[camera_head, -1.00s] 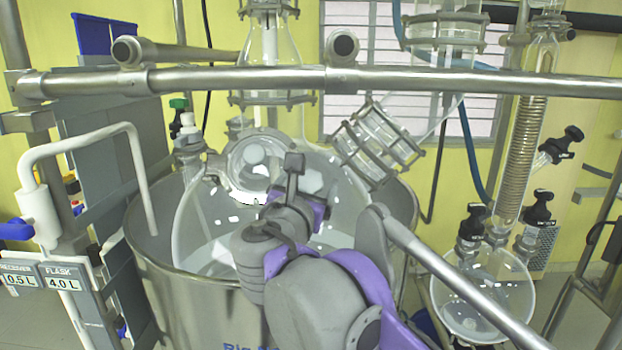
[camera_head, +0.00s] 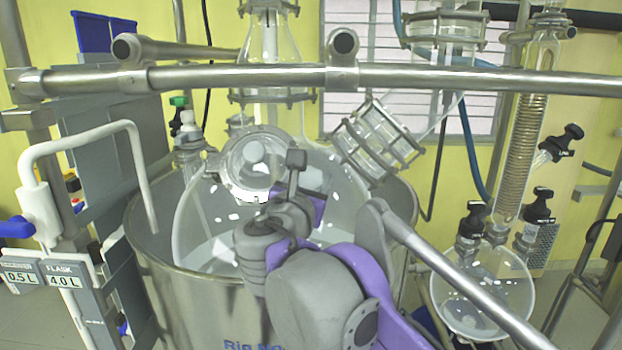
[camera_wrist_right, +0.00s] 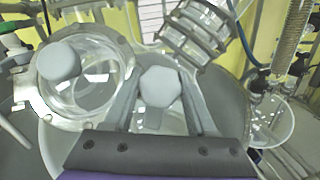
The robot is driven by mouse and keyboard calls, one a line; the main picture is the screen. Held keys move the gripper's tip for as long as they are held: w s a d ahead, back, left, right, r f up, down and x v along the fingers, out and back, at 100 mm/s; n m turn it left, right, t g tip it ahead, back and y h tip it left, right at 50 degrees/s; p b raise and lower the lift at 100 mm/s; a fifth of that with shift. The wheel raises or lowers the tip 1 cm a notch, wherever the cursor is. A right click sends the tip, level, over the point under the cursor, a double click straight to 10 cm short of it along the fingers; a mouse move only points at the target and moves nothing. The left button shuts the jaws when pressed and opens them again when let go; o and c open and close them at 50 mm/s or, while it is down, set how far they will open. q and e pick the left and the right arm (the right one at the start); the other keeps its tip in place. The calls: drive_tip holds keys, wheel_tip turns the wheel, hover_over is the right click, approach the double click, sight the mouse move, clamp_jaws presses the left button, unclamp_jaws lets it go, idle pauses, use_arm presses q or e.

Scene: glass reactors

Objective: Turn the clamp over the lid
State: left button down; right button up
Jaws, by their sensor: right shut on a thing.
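The lid (camera_head: 254,152) is a round, clear glass cover with a grey knob, set in a ring on the reactor's top. In the right wrist view the lid (camera_wrist_right: 62,65) lies left of my fingers. A pale grey, six-sided clamp piece (camera_wrist_right: 160,87) sits between the fingers of my right gripper (camera_wrist_right: 160,105), beside the lid. The right gripper (camera_head: 296,170) is shut on it, just right of the lid in the head view. My wrist and arm hide the lower part of the clamp there. My left gripper is not in view.
A metal rail (camera_head: 235,78) crosses in front of the glassware. A steel vessel (camera_head: 195,305) surrounds the glass reactor. A ribbed glass port (camera_head: 375,140) stands right of the lid. A round receiver flask (camera_head: 483,290) hangs at right. A white bent pipe (camera_head: 95,135) is at left.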

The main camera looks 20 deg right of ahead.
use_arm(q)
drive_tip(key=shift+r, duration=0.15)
use_arm(e)
drive_tip(key=shift+r+m+g+h+p, duration=0.15)
drive_tip(key=shift+m+g+h+p, duration=0.55)
drive_tip(key=shift+m, duration=0.8)
drive_tip(key=m+g+h+p, duration=0.1)
drive_tip(key=m+g, duration=0.1)
drive_tip(key=m, duration=0.1)
drive_tip(key=m+g, duration=0.1)
drive_tip(key=m, duration=0.1)
drive_tip(key=m+g+h, duration=0.1)
drive_tip(key=m, duration=0.1)
drive_tip(key=m+g, duration=0.2)
drive_tip(key=shift+f+m, duration=0.25)
drive_tip(key=shift+m, duration=0.15)
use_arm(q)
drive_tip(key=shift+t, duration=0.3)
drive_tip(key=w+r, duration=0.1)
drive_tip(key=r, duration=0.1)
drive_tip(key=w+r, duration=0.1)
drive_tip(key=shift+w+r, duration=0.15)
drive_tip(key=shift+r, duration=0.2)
use_arm(e)
drive_tip(key=m+g+y, duration=0.1)
drive_tip(key=m+g, duration=0.3)
drive_tip(key=m, duration=0.1)
drive_tip(key=shift+s+f+m, duration=0.1)
drive_tip(key=shift+m, duration=0.3)
drive_tip(key=o, duration=1.4)
